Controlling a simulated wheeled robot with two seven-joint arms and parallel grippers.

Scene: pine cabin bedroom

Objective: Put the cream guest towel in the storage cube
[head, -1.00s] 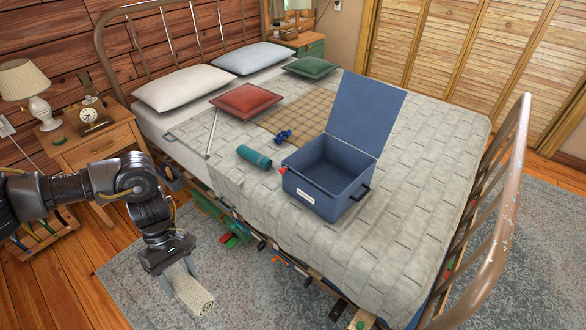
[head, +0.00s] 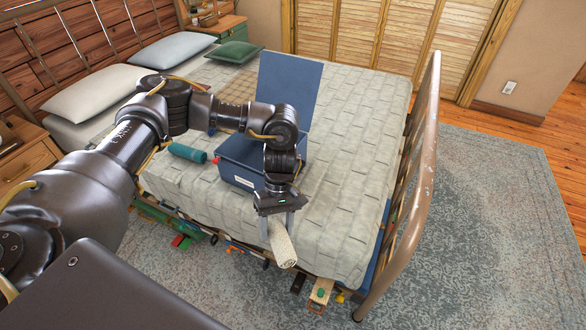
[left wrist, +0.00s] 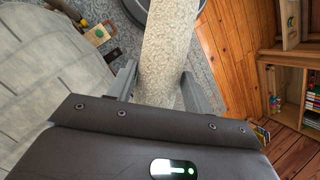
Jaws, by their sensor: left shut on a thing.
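The cream guest towel (head: 283,246) is a rolled, textured bundle. My left gripper (head: 278,222) is shut on it and holds it near the front edge of the bed. The towel also shows between the fingers in the left wrist view (left wrist: 165,55). The storage cube (head: 236,172) is a blue box with a white label, standing on the bed with its lid raised. My left arm and gripper hide much of its opening and right side. The towel is apart from the cube, in front of it and to the right. My right gripper is not in view.
The bed's quilt (head: 345,160) is clear to the right of the cube. A teal roll (head: 187,153) lies left of the cube. The metal footboard (head: 415,190) rises at the right. Several items, including a wooden piece (head: 320,294), show beneath the bed's front edge.

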